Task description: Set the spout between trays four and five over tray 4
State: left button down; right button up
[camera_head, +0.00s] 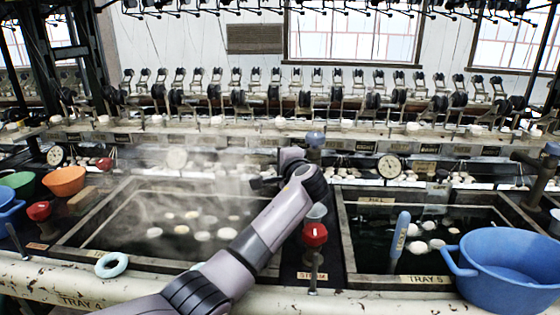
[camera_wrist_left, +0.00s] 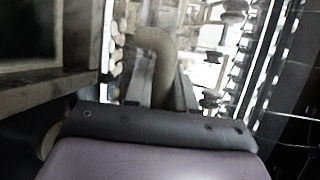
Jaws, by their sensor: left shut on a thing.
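Tray 4 (camera_head: 100,215) is the steaming basin on the left, with pale cocoons floating in dark water. Tray 5 (camera_head: 345,235) is the basin on the right. My left arm reaches across tray 4's right side, and its gripper (camera_head: 262,183) is over that tray's back right part. In the left wrist view a curved, dull beige spout (camera_wrist_left: 160,48) lies between the fingers of the left gripper (camera_wrist_left: 163,92), which is shut on it. A post with a blue-grey top (camera_head: 315,138) stands behind the divider; my wrist hides most of the spout in the head view. My right gripper is out of view.
Red-topped valves (camera_head: 315,234) stand on the divider and at the left (camera_head: 39,211). A blue basin (camera_head: 505,265) sits front right, an orange bowl (camera_head: 64,181) at left. A blue-grey handle (camera_head: 400,238) rises in tray 5.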

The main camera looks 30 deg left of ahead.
pick_arm(q)
jog(key=shift+f, duration=0.1)
jog(key=c, duration=1.1)
grip_release()
jog(key=shift+s, duration=0.1)
jog(key=shift+o, duration=0.2)
jog(key=v, duration=0.7)
